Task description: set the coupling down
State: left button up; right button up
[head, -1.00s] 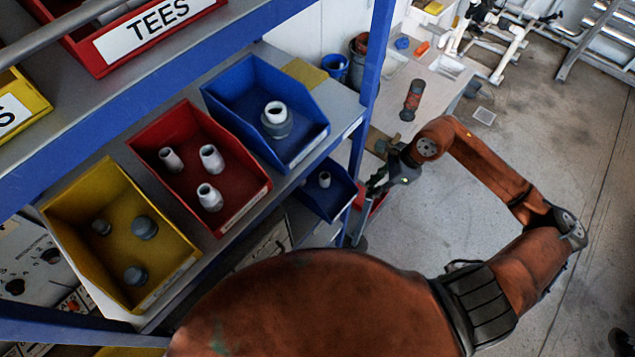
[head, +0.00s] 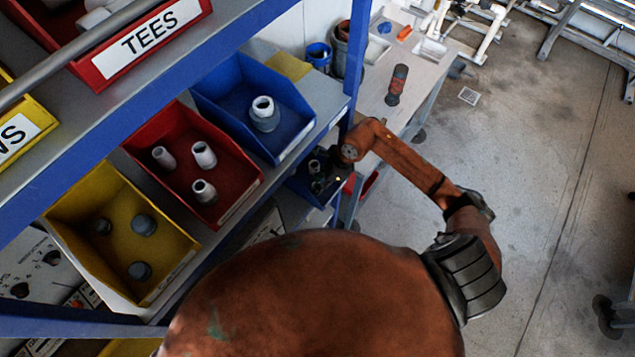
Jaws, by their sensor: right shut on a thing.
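My right gripper (head: 322,172) is over the small blue bin (head: 309,192) on the lower level, beside the blue shelf post. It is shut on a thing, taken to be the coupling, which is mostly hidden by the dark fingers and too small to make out. Whether the held piece touches the bin floor cannot be seen. My left gripper is not in view.
On the shelf stand a yellow bin (head: 72,215) with grey caps, a red bin (head: 240,200) with pale fittings and a larger blue bin (head: 215,85) with one fitting. The blue post (head: 358,60) rises close to my right gripper. A bench (head: 425,85) stands behind.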

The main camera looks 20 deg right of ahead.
jog(key=shift+f, duration=0.2)
jog(key=o, duration=0.6)
jog(key=shift+r, duration=0.1)
jog(key=shift+b+v, duration=0.7)
jog(key=shift+v, duration=3.2)
